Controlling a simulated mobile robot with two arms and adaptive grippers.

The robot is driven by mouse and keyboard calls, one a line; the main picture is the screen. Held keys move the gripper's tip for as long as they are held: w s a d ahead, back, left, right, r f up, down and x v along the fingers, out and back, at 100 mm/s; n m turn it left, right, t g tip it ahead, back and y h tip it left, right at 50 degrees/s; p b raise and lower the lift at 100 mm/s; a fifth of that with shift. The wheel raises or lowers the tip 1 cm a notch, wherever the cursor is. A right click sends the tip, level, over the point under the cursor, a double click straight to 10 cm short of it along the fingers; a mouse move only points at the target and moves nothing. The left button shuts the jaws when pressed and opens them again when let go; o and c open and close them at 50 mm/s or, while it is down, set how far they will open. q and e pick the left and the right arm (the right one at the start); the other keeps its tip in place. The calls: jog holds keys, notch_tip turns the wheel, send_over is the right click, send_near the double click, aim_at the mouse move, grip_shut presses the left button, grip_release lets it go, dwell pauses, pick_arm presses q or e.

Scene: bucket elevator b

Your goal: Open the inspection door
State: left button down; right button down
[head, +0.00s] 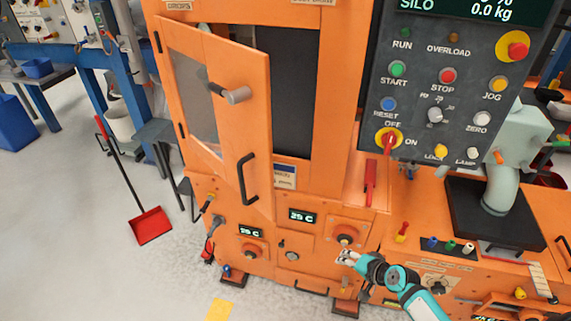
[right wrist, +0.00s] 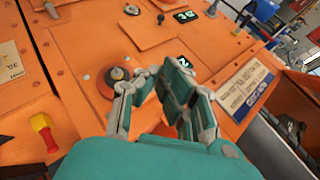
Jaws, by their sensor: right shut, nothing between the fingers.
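The inspection door (head: 222,110) is an orange panel with a window, hinged at its left side on the orange machine. It stands ajar, swung out toward me, with a dark opening (head: 290,85) showing to its right. It carries a black bar handle (head: 246,178) low near its free edge and a grey knob (head: 237,95) higher up. My right gripper (head: 345,258) is shut and empty, below and right of the door, by the machine's lower front and apart from the handle. In the right wrist view its fingers (right wrist: 163,75) show over the orange panel. My left gripper is out of view.
A control panel (head: 440,85) with buttons stands right of the door. A label plate (head: 285,175) is below the opening. A red dustpan (head: 150,225) stands on the floor at left; floor there is mostly free.

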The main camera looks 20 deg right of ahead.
jog(key=w+a+r+t+y, duration=0.1)
jog(key=a+r+y, duration=0.15)
jog(key=r, duration=0.85)
jog(key=w+a+r+t+y, duration=0.2)
jog(key=r+y, duration=0.1)
jog(key=r, duration=0.9)
jog(key=w+a+r+t+y, duration=0.1)
jog(key=a+r+y, duration=0.15)
jog(key=r, duration=0.85)
jog(key=w+a+p, duration=0.5)
jog(key=w+a, duration=0.1)
jog(key=a, duration=0.3)
jog(key=shift+a+r+p, duration=0.15)
jog(key=shift+a+p, duration=0.05)
jog(key=shift+p, duration=0.15)
jog(key=shift+w, duration=0.15)
jog(key=shift+a, duration=0.1)
